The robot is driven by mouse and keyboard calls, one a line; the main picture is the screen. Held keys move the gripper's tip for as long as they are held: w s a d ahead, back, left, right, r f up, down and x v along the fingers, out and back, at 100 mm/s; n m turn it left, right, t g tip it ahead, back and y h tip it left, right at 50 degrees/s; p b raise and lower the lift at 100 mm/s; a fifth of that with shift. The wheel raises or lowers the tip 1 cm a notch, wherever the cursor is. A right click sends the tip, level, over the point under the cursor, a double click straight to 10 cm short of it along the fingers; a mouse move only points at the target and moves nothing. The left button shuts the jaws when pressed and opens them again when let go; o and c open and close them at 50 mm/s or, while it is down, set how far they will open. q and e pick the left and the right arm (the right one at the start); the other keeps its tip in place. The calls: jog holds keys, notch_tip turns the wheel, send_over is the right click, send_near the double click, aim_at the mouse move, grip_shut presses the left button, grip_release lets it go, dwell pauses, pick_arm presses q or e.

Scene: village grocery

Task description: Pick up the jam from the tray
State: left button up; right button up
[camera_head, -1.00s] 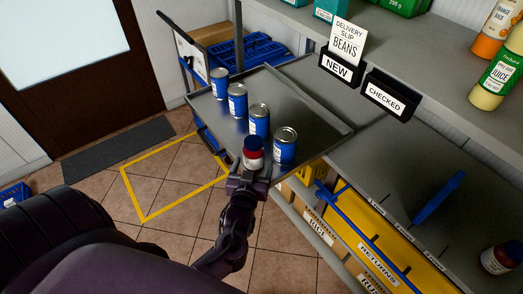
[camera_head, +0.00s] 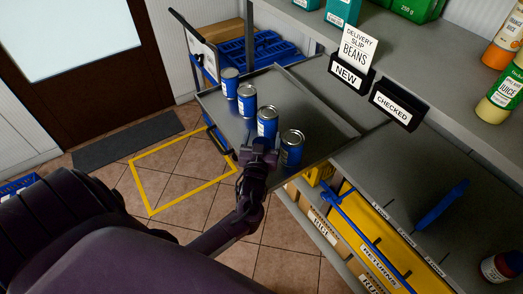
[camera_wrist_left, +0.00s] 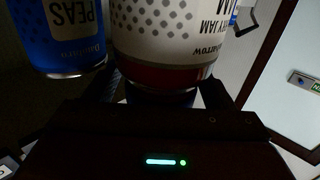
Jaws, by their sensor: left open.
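The jam jar (camera_wrist_left: 165,45), with a white label reading "JAM" and a red band, fills the upper middle of the left wrist view. In the head view my left gripper hides it at the tray's near edge. My left gripper (camera_head: 259,154) is open, its fingers on either side of the jar; I cannot tell whether they touch it. A blue can marked "PEAS" (camera_wrist_left: 60,35) stands close beside the jar. The grey tray (camera_head: 315,110) holds several blue cans in a row, such as this nearest one (camera_head: 291,149). My right gripper is not in view.
A shelf with a "NEW" holder (camera_head: 346,76) and a "CHECKED" holder (camera_head: 396,104) is on the right. Another dark-lidded jar (camera_head: 497,268) stands at lower right. A blue crate (camera_head: 262,52) lies behind the tray. The tray's right part is bare.

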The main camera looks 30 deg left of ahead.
pick_arm(q)
jog(key=shift+c, duration=0.4)
jog(key=shift+s, duration=0.1)
jog(key=shift+c, duration=1.3)
grip_shut()
jog(key=shift+r, duration=0.1)
